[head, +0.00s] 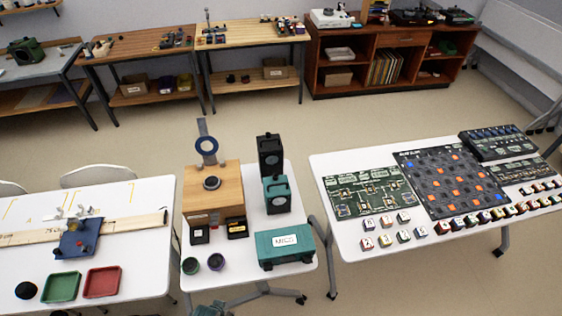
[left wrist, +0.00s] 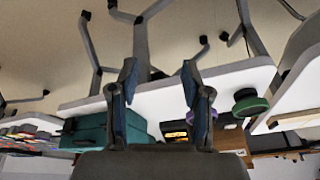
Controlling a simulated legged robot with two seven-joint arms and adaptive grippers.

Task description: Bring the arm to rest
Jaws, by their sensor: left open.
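My left gripper (left wrist: 159,68) shows in the left wrist view with its two dark blue fingers spread apart and nothing between them. That view looks upside down. Beyond the fingers are the edge of a white table (left wrist: 150,103), a teal case (left wrist: 92,133) to the left, and a green-topped round piece (left wrist: 250,104) to the right. My right gripper shows in neither view.
White tables stand on both sides, with a red tray (head: 102,282) on the left one. Open floor lies behind.

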